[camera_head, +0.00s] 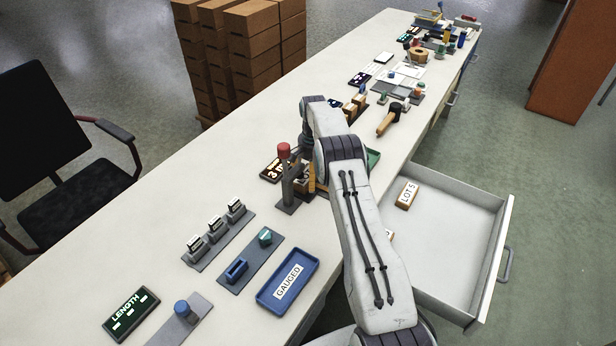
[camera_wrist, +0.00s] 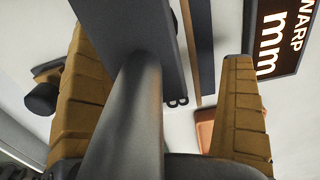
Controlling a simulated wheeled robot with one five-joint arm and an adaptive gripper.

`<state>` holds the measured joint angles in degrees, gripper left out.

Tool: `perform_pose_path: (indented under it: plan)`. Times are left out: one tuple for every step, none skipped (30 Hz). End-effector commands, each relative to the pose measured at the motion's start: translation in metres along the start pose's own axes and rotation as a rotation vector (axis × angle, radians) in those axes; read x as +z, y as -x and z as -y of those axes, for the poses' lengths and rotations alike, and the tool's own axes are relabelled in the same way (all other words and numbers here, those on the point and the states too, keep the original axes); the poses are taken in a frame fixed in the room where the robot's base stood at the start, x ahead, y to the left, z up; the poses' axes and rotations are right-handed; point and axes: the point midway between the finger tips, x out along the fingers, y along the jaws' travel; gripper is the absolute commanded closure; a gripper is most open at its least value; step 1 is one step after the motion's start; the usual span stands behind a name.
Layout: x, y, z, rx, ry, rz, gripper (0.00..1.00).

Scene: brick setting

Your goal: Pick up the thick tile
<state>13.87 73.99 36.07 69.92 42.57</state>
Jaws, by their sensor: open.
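My gripper (camera_wrist: 165,100) is open; its two ribbed tan fingers show in the wrist view, with a dark grey upright piece and a rounded grey part between them. In the head view my gripper (camera_head: 309,180) is low over the bench beside a grey stand with a red top (camera_head: 284,151), largely hidden by my arm. A terracotta piece (camera_wrist: 204,128) shows partly behind the right finger; I cannot tell whether it is the thick tile. A thin tan edge (camera_wrist: 188,50) also shows between dark grey parts. No tile is clearly held.
A dark display (camera_head: 270,171) reading mm stands beside the stand; it also shows in the wrist view (camera_wrist: 282,35). A blue tray marked GAUGED (camera_head: 262,297) and grey fixtures lie nearer. An open drawer (camera_head: 455,235) on the right holds a LOT 5 block (camera_head: 407,195).

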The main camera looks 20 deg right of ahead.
Motion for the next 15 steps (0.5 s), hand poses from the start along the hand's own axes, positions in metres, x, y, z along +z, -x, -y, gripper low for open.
perform_pose_path:
  plan:
    - [0.0001,-0.0032,-0.0003,0.001,0.000,0.001,0.01]
    - [0.0001,-0.0046,-0.0004,0.000,0.000,0.001,0.01]
    - [0.0001,-0.0060,-0.0004,0.000,0.000,0.000,0.01]
    - [0.0001,-0.0067,-0.0004,0.000,0.000,0.000,0.01]
    - [0.0001,-0.0072,-0.0004,0.000,0.000,0.000,0.01]
    - [0.0000,-0.0076,-0.0004,0.000,0.000,0.000,0.01]
    - [0.0000,-0.0077,-0.0004,0.000,0.000,0.000,0.01]
    - [0.0000,-0.0077,-0.0004,0.000,0.000,0.000,0.01]
    - [0.0000,-0.0077,-0.0004,0.000,0.000,0.000,0.01]
    - [0.0000,-0.0077,-0.0004,0.000,0.000,0.000,0.01]
    - [0.0000,-0.0077,-0.0004,0.000,0.000,0.000,0.01]
    - [0.0000,-0.0077,-0.0005,0.000,0.000,0.000,0.03]
    - [0.0000,-0.0077,-0.0005,0.000,0.000,0.000,0.05]
    - [0.0000,-0.0076,-0.0005,0.000,0.000,0.000,0.08]
    - [0.0000,-0.0076,-0.0005,0.000,-0.001,0.000,0.11]
